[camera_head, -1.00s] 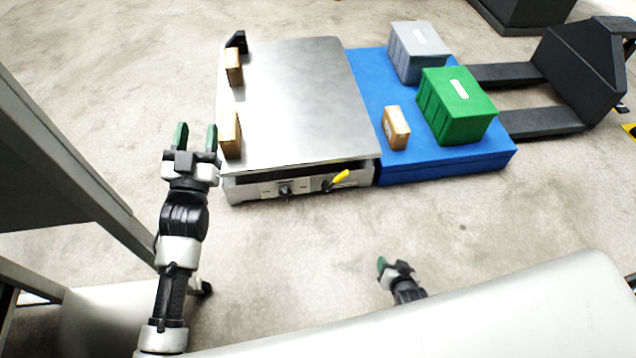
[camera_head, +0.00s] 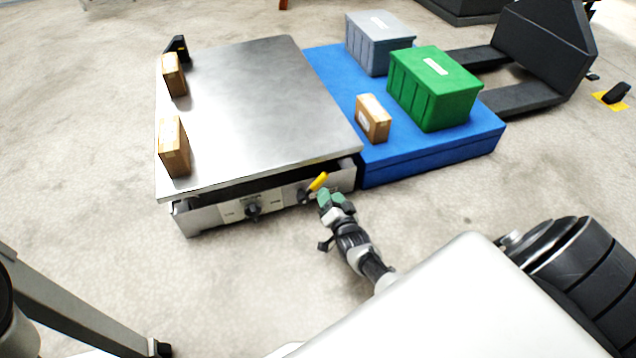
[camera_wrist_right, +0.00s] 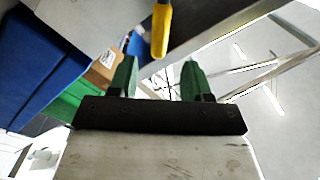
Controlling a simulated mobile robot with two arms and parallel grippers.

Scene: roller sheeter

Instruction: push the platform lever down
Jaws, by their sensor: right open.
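The platform lever (camera_head: 318,183) has a yellow handle that slants up to the right on the front panel of the metal platform (camera_head: 260,105). My right gripper (camera_head: 328,197) is close to the handle, just below and right of it. In the right wrist view the yellow handle (camera_wrist_right: 161,30) hangs in from the top, above the gap between the green fingertips (camera_wrist_right: 159,75). The fingers are apart with nothing between them. I cannot tell if they touch the lever. My left gripper is not in view.
Two brown boxes (camera_head: 174,148) stand on the platform's left edge. A blue pallet (camera_head: 430,160) to the right holds a green crate (camera_head: 435,90), a grey crate (camera_head: 380,45) and a small box (camera_head: 373,118). A black knob (camera_head: 253,211) sits left of the lever. Floor in front is clear.

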